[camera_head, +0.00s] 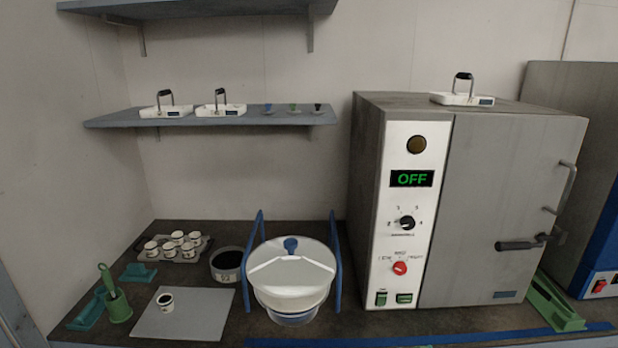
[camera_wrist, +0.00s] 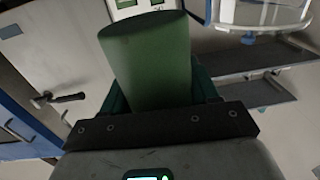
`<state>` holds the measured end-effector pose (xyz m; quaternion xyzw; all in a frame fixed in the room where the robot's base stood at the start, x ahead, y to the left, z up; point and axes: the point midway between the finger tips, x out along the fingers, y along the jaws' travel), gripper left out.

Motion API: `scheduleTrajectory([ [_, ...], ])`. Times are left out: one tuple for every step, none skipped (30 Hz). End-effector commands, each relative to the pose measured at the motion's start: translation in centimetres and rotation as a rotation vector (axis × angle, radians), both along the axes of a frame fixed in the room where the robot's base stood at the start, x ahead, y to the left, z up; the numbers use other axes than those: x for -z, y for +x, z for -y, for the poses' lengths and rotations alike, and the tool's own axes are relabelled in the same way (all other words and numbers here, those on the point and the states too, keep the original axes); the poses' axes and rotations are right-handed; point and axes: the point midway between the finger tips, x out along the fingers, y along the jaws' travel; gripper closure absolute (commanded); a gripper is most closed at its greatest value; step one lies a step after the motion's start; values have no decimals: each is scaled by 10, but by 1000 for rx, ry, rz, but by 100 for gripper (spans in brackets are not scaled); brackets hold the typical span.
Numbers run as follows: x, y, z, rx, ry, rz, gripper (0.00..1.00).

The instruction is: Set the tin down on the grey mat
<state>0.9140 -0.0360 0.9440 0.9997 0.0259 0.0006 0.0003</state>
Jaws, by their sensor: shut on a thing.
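The tin (camera_wrist: 150,62) is a plain dark green cylinder in the wrist view. My gripper (camera_wrist: 160,92) is shut on it, with a finger on either side of its lower part. Its far end sticks out beyond the fingers. Neither the tin nor my gripper shows in the head view. The grey mat (camera_head: 205,316) lies flat on the dark bench at the lower left of the head view. A small white cup (camera_head: 166,307) with dark contents stands on the mat's left part. I cannot make out the mat in the wrist view.
A white-lidded sieve shaker (camera_head: 290,282) with blue side rails stands right of the mat. A dark-filled pot (camera_head: 227,266) is behind the mat, and a tray of small cups (camera_head: 188,255) lies farther back. A green holder (camera_head: 119,308) stands left. The mat's right part is bare.

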Motion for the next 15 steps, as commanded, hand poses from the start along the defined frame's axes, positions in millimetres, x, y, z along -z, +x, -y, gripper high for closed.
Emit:
scheduleTrajectory([
  [1, -1, 1, 2, 0, 0, 71],
  [1, -2, 1, 2, 0, 0, 71],
  [2, -3, 1, 3, 0, 0, 71],
  [3, -4, 1, 3, 0, 0, 71],
  [4, -5, 1, 3, 0, -1, 71],
  [5, -6, 1, 3, -1, -1, 71],
  [6, -6, 0, 3, -1, -1, 71],
  [6, -7, 0, 4, -1, -1, 71],
  [7, -8, 0, 4, 0, -1, 71],
  [8, -9, 0, 4, 0, -1, 71],
  [8, -10, 0, 4, 1, -1, 71],
  [9, -11, -1, 5, 1, -1, 71],
  [10, -12, -1, 5, 1, 0, 71],
  [11, -13, -2, 5, 1, -1, 71],
  [16, -18, -5, 4, 2, -3, 71],
])
